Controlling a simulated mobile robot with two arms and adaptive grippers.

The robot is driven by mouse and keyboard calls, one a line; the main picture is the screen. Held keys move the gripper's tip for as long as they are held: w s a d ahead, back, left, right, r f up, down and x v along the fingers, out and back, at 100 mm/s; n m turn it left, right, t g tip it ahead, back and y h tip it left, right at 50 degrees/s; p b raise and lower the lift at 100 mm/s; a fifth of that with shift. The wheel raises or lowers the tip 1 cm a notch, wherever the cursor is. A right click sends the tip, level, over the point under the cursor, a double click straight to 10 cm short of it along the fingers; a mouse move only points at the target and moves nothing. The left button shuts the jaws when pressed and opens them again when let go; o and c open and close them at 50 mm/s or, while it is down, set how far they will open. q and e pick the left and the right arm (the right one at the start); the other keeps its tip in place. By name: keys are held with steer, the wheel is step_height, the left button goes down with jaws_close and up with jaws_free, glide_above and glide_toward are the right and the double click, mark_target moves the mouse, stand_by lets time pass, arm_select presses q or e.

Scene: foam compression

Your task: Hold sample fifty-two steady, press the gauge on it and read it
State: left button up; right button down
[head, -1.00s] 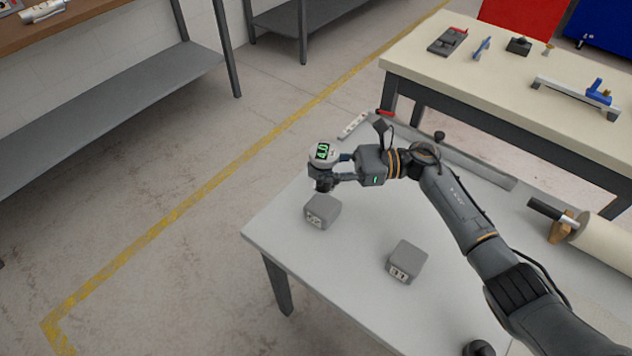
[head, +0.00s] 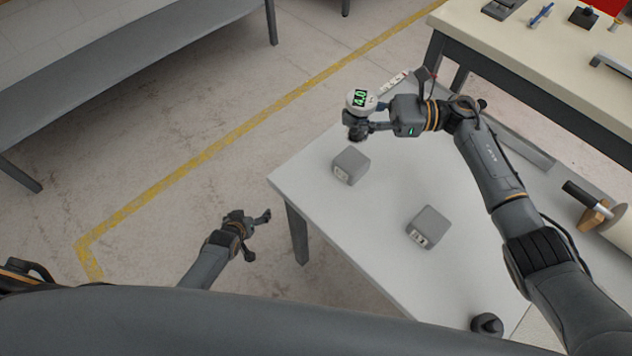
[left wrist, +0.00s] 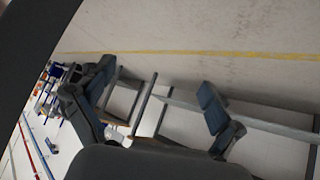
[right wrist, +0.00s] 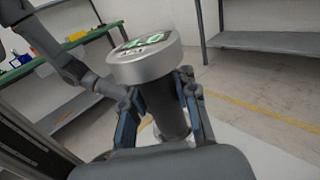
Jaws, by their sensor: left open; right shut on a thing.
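Two grey foam blocks stand apart on the light table (head: 310,180). The far block (head: 351,165) is near the table's left edge; the other block (head: 429,227) is nearer and to the right. Both carry white labels, too small to read surely now. My right gripper (head: 372,127) is shut on the round gauge (head: 357,103), held upright above and behind the far block, apart from it. The gauge's lit green display looks like 4.0. The gauge (right wrist: 147,62) also shows between the fingers in the right wrist view. My left gripper (head: 258,235) is open and empty, left of the table.
A dark knob-like thing (head: 487,324) sits at the table's near edge. A pale roll (head: 618,232) lies at the right. A cream bench (head: 545,70) with tools stands behind. The floor left of the table is clear.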

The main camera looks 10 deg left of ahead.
arm_select(q)
steer(key=w+a+r+n+t, duration=0.1)
steer(key=w+r+n+t, duration=0.2)
steer(key=w+r, duration=0.8)
steer(key=w+r+n+t, duration=0.3)
steer(key=w+r, duration=0.4)
steer(key=r, duration=0.7)
steer(key=n+g+h, duration=0.4)
steer(key=n+h, duration=0.4)
steer(key=n, duration=1.3)
glide_toward(342, 170)
steer(key=shift+w+d+f, duration=0.2)
steer(key=shift+w, duration=0.2)
steer(key=shift+d, duration=0.2)
steer(key=x, duration=1.1)
steer(key=shift+w+f, duration=0.2)
steer(key=shift+w, duration=0.1)
